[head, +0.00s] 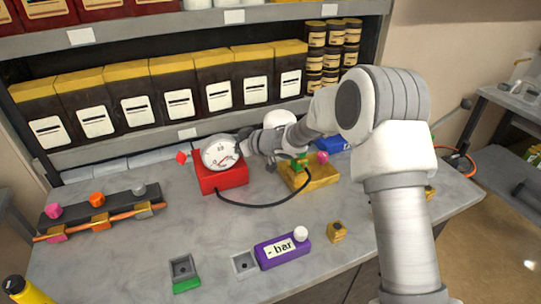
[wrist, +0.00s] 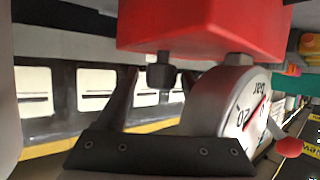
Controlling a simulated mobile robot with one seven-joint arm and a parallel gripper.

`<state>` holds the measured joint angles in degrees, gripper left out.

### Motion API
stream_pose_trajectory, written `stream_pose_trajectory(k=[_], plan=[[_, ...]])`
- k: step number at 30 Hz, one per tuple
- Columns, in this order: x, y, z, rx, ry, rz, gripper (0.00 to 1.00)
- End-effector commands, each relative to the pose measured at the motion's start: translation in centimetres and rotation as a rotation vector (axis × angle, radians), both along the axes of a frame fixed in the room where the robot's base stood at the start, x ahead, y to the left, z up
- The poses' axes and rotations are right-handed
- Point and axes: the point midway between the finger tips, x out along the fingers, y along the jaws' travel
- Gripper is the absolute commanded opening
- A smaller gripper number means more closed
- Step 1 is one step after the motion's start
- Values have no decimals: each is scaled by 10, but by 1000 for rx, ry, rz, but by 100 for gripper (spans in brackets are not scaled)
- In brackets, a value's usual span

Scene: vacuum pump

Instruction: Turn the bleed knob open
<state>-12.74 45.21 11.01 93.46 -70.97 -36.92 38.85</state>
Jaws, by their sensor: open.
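The red pump box (head: 222,180) stands on the bench with a round white gauge (head: 220,153) on top and a small red knob (head: 182,157) at its left. In the wrist view the red box (wrist: 205,28) appears upside down, with the gauge (wrist: 228,105) and the red knob (wrist: 289,148). A dark knob (wrist: 160,73) sticks out of the box there; I cannot tell for certain which knob is the bleed knob. My gripper (wrist: 157,82) is open, its fingers to either side of the dark knob. In the head view my gripper (head: 246,145) is partly hidden behind the gauge.
A black hose (head: 262,205) runs from the red box to a yellow box (head: 318,180) with a pink knob. A purple "- bar" box (head: 284,250) stands in front. Shelves with dark packages (head: 160,95) rise behind.

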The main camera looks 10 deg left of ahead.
Motion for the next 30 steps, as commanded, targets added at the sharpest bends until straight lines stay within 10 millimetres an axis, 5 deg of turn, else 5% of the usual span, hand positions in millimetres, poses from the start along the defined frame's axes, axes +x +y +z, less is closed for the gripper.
stream_pose_trajectory(k=[4,21,30], plan=[[-2,-2,-3,1,-1,-42,68],[-53,-98,48,0,0,-43,68],[-74,-133,64,1,1,-42,68]])
